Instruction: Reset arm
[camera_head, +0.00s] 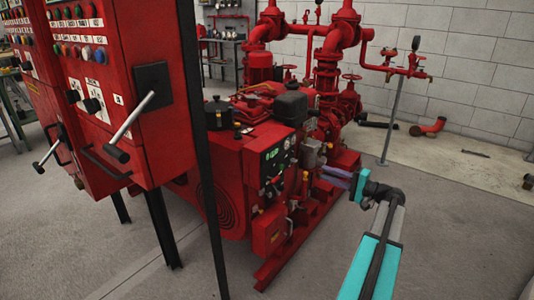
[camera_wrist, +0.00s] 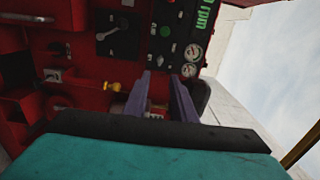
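My arm (camera_head: 378,240) is teal and black and reaches up from the lower right of the head view. My gripper (camera_head: 326,174) points left, towards the red pumpset (camera_head: 225,180). In the wrist view, the two purple fingers of my gripper (camera_wrist: 161,75) stand apart with nothing seen held between them. Beyond them is the dark control panel (camera_wrist: 165,35) with two round gauges (camera_wrist: 191,60) and a green rpm display (camera_wrist: 205,15). The head view shows this panel (camera_head: 273,160) left of my gripper. I cannot tell whether the fingers touch anything.
A red cabinet (camera_head: 145,60) with levers and buttons stands at the left on dark legs. Red pipes (camera_head: 328,65) rise behind the pumpset. A thin grey post (camera_head: 393,120) stands behind my arm. The grey floor (camera_head: 460,225) is clear at the right.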

